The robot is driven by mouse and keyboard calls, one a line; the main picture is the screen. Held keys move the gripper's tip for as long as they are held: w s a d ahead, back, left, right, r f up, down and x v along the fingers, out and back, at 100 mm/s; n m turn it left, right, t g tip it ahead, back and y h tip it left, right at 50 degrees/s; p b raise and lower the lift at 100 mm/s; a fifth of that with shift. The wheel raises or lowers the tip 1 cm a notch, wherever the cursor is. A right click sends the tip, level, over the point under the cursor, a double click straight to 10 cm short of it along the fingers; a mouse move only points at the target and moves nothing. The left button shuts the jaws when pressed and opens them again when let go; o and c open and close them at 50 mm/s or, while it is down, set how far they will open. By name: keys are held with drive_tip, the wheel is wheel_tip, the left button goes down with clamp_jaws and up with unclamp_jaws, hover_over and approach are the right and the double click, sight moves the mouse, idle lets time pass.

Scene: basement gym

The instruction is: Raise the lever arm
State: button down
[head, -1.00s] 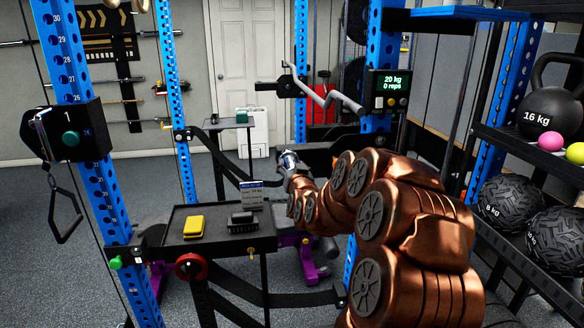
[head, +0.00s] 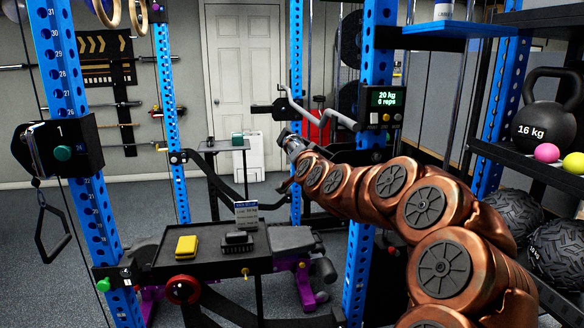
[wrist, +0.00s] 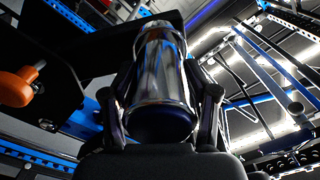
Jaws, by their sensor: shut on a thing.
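My gripper (wrist: 163,110) is shut around a shiny metal cylindrical grip (wrist: 160,65), which fills the space between the two dark fingers in the wrist view. In the head view my gripper (head: 301,153) is at the far end of my copper-coloured arm, with the bright end of the grip (head: 291,141) just showing beyond it. The grip appears to be the lever arm's handle. The rest of the lever arm is mostly hidden behind my arm. A display (head: 385,98) on the blue upright beside it reads 20 kg, 0 reps.
A black tray (head: 215,262) with a yellow block (head: 187,246) and a dark block (head: 237,240) stands front left. A cranked silver bar (head: 318,110) is just above my gripper. A shelf with a kettlebell (head: 548,115) is right. An orange knob (wrist: 18,87) shows in the wrist view.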

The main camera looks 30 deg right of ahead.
sight(304, 140)
drive_tip(key=shift+s+d+r+m, duration=0.2)
drive_tip(key=shift+d+r+m, duration=0.25)
drive_tip(key=shift+r, duration=0.2)
drive_tip(key=shift+s+d+r+m, duration=0.15)
drive_tip(key=shift+d+r+m, duration=0.3)
drive_tip(key=shift+r, duration=0.2)
drive_tip(key=shift+c, duration=2.3)
unclamp_jaws()
drive_tip(key=shift+w, duration=0.1)
drive_tip(key=v, duration=1.2)
